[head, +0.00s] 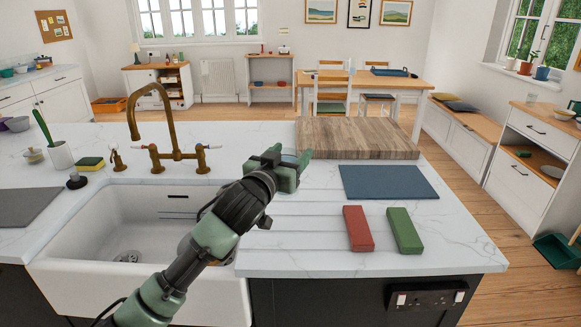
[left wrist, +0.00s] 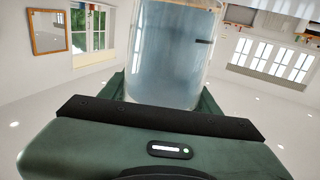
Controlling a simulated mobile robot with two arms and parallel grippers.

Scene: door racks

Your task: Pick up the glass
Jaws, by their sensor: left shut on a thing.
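A clear glass (left wrist: 175,50) with a bluish look fills the upper middle of the left wrist view. My left gripper (head: 296,165) is shut on it, with the green fingers on either side of the glass in the left wrist view. In the head view the gripper is over the white marble counter, between the brass tap and the wooden board. My right gripper is in neither view.
The white sink (head: 115,225) and brass tap (head: 160,130) are left of my arm. The wooden board (head: 355,138), a blue mat (head: 388,182), a red block (head: 358,229) and a green block (head: 404,231) lie on the counter to the right.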

